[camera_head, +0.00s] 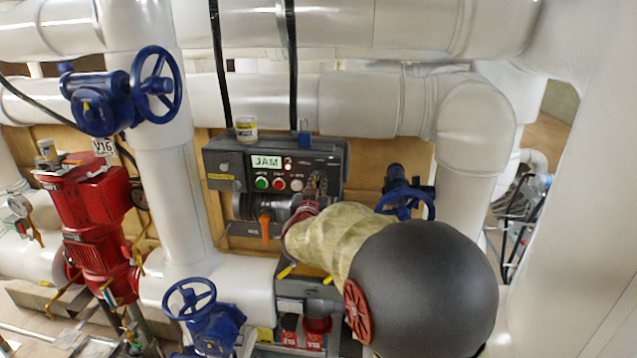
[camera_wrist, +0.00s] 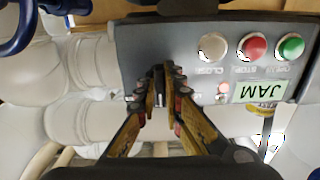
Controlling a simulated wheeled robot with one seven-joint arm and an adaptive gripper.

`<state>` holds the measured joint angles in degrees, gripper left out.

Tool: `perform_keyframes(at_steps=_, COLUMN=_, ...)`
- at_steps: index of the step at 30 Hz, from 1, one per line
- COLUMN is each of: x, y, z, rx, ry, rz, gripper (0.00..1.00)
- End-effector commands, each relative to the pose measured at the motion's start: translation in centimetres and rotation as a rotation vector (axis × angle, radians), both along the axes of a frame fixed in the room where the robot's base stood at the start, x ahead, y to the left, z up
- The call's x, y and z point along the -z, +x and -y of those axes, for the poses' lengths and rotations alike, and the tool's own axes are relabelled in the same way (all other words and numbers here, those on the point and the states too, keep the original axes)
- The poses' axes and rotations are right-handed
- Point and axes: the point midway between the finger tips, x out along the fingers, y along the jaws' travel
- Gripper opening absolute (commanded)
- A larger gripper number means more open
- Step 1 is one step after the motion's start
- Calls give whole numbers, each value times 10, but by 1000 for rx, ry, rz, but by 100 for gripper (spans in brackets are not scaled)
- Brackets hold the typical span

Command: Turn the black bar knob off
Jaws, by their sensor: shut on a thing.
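The grey control panel (camera_head: 222,160) carries the black bar knob at its right side, beside the row of buttons. In the wrist view, the black bar knob (camera_wrist: 158,78) shows only as a small dark upright piece between the fingertips. My gripper (camera_wrist: 159,95) is shut on it, one finger on each side. In the head view, my gripper (camera_head: 318,184) reaches the right part of the panel, and my arm comes in from the lower right. The fingers hide most of the knob, so I cannot tell its setting.
Beside the knob are a white button (camera_wrist: 212,46), a red button (camera_wrist: 252,46) and a green button (camera_wrist: 291,46). A display (camera_head: 265,162) reads JAM. An orange lever (camera_head: 264,226) hangs below. Blue handwheels (camera_head: 157,86), a red pump (camera_head: 90,205) and white pipes crowd around.

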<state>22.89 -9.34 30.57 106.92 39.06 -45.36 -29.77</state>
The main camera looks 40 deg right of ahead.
Motion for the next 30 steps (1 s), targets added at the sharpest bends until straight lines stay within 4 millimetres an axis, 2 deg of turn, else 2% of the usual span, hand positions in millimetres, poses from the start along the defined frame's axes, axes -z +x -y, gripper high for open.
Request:
perform_keyframes(at_steps=6, x=1, y=0, z=0, rx=0, ry=2, rz=-1, gripper=0)
perform_keyframes(at_steps=7, x=1, y=0, z=0, rx=0, ry=2, rz=-1, gripper=9)
perform_keyframes(at_steps=17, x=0, y=0, z=0, rx=0, ry=1, rz=0, gripper=28)
perform_keyframes(at_steps=26, x=0, y=-1, z=-1, rx=-1, ry=1, rz=1, gripper=28)
perform_keyframes(at_steps=30, x=-1, y=-8, z=-10, rx=-2, ry=1, rz=2, gripper=28)
